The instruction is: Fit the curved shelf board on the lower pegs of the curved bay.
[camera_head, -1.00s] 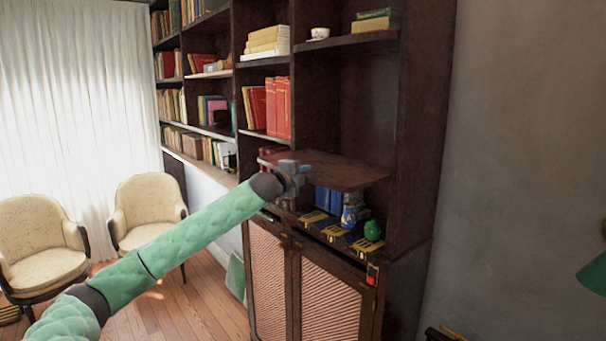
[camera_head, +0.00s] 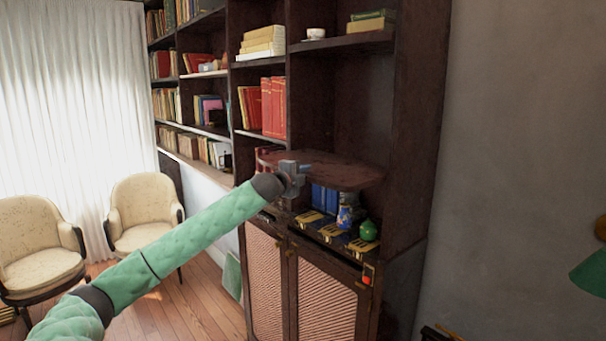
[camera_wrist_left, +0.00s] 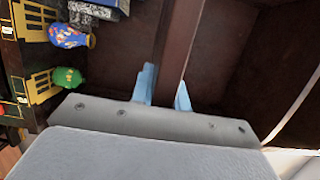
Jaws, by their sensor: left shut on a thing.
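The curved shelf board (camera_head: 335,172) is dark reddish brown with a rounded front edge. It lies about level in front of the curved bay (camera_head: 350,105) at the right end of the bookcase. My left gripper (camera_head: 292,172) is shut on its front left part. In the left wrist view the board (camera_wrist_left: 181,45) shows edge-on between the blue fingertips (camera_wrist_left: 165,90). The board's far edge reaches into the bay, but I cannot tell whether it touches anything. The lower pegs cannot be made out. My right gripper is not in view.
Below the board, a blue patterned vase (camera_head: 346,217), a green pot (camera_head: 368,230) and blue books (camera_head: 325,199) stand on the cabinet top. Above, a shelf (camera_head: 345,41) holds a white cup (camera_head: 315,34).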

